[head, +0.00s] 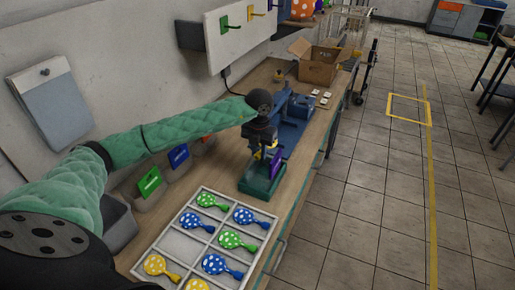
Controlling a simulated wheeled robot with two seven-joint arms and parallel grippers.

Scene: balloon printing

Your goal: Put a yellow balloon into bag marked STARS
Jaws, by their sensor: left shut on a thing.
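My left gripper (265,150) is at the end of the green-sleeved arm, over a teal tray-like stand (255,187). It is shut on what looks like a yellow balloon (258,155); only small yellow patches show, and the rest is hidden. A purple panel (277,162) stands upright close beside the gripper, over the stand. Two spotted yellow balloons (158,265) lie in the near compartments of the white tray (268,222). Green (149,182), blue (178,156) and red labels show on grey bins by the wall. No STARS marking is readable. My right gripper is not in view.
The white tray also holds green (230,240) and blue (216,264) spotted balloons; one left compartment is bare. A blue machine (296,108) and an open cardboard box (318,70) are farther along the table. The tiled floor at right is clear.

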